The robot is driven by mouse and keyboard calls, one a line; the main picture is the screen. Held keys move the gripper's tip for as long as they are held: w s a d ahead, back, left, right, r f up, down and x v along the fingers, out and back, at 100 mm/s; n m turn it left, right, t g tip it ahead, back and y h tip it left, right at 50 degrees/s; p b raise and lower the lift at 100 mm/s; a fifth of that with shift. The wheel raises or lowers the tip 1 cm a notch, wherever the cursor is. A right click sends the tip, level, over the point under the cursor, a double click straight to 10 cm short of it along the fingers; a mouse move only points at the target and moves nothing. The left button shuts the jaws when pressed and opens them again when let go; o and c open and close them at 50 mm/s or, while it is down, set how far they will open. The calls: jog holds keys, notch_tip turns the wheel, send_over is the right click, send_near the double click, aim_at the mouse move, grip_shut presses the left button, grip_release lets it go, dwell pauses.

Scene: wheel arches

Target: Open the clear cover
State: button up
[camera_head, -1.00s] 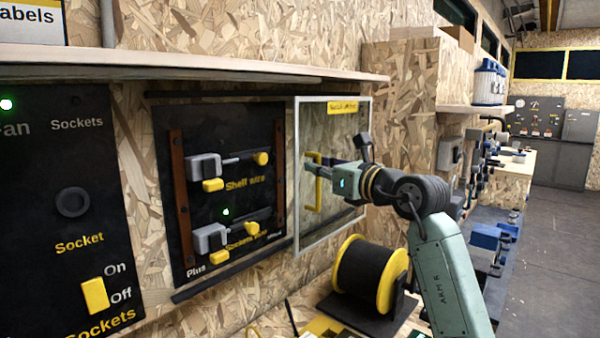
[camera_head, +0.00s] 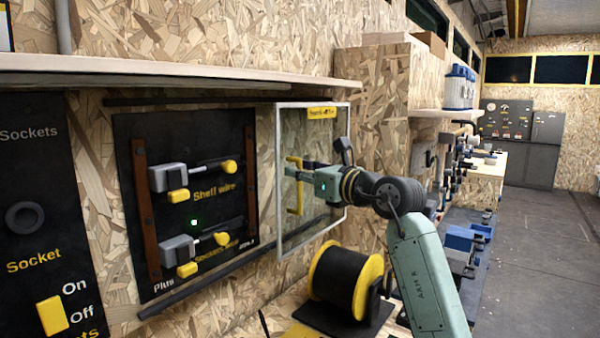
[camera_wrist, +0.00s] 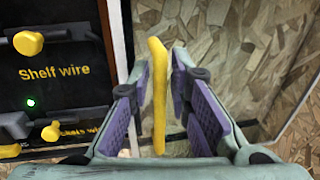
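The clear cover (camera_head: 318,205) is a see-through pane in a pale frame with a yellow label at its top. In the head view it stands to the right of the black switch panel (camera_head: 215,265), whose switches are uncovered. The cover's upright yellow handle (camera_head: 293,199) is on its left part and also shows in the wrist view (camera_wrist: 158,95). The exact contact is partly hidden.
A yellow and black cable reel (camera_head: 333,280) stands below the cover, close to my arm. A shelf (camera_head: 180,78) runs above the panel. A wooden cabinet (camera_head: 385,100) stands behind and right of the cover. Open floor (camera_head: 540,250) lies at the right.

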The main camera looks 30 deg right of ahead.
jog(key=s+d, duration=0.2)
jog(key=s, duration=0.9)
jog(key=shift+s, duration=0.4)
jog(key=shift+d, duration=0.15)
